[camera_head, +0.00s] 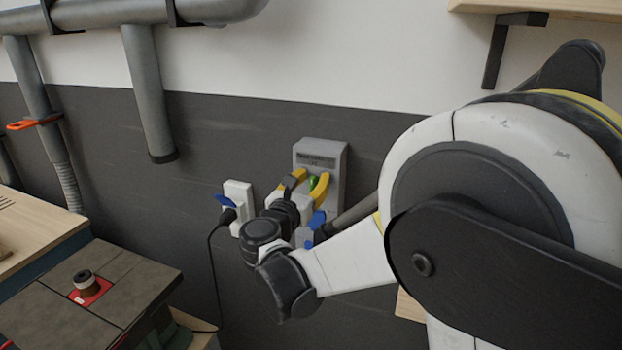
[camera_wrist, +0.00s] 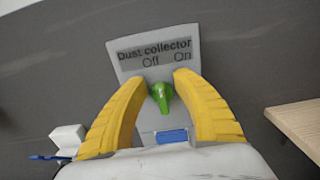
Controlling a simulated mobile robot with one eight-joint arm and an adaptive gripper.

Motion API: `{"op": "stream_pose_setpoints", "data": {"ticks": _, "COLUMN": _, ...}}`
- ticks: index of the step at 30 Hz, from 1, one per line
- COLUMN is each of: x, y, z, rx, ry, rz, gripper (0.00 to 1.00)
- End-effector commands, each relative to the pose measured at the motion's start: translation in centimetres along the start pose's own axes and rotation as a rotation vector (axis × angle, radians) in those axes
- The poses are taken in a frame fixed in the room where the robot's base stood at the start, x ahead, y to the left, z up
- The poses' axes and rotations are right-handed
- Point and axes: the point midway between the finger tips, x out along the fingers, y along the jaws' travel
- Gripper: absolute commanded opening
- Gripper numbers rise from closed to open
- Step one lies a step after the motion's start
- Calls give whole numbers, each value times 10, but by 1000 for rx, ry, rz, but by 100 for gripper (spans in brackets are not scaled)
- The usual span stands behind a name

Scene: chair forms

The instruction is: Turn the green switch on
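The green switch (camera_wrist: 161,96) is a small knob on a grey wall box (camera_wrist: 202,50) labelled "Dust collector" with "Off" and "On". My gripper (camera_wrist: 154,78) is open, with one yellow finger on each side of the switch and a gap on both sides in the wrist view. Contact cannot be told there.
A white outlet (camera_head: 238,195) with a blue part and a black cable is left of the box. Grey pipes (camera_head: 150,95) run along the wall at upper left. A machine table (camera_head: 130,285) stands at lower left. A wooden surface (camera_wrist: 300,125) is at right in the wrist view.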

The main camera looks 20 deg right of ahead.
Motion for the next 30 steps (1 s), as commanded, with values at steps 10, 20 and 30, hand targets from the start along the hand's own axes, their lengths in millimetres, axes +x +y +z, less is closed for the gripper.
{"op": "stream_pose_setpoints", "data": {"ticks": 10, "x": 0, "y": 0, "z": 0, "rx": 0, "ry": 0, "rz": 0, "gripper": 0}}
{"op": "stream_pose_setpoints", "data": {"ticks": 20, "x": 0, "y": -1, "z": 0, "rx": 42, "ry": 0, "rz": 0, "gripper": 0}}
{"op": "stream_pose_setpoints", "data": {"ticks": 30, "x": 0, "y": -6, "z": -2, "rx": 270, "ry": 0, "rz": -1, "gripper": 0}}
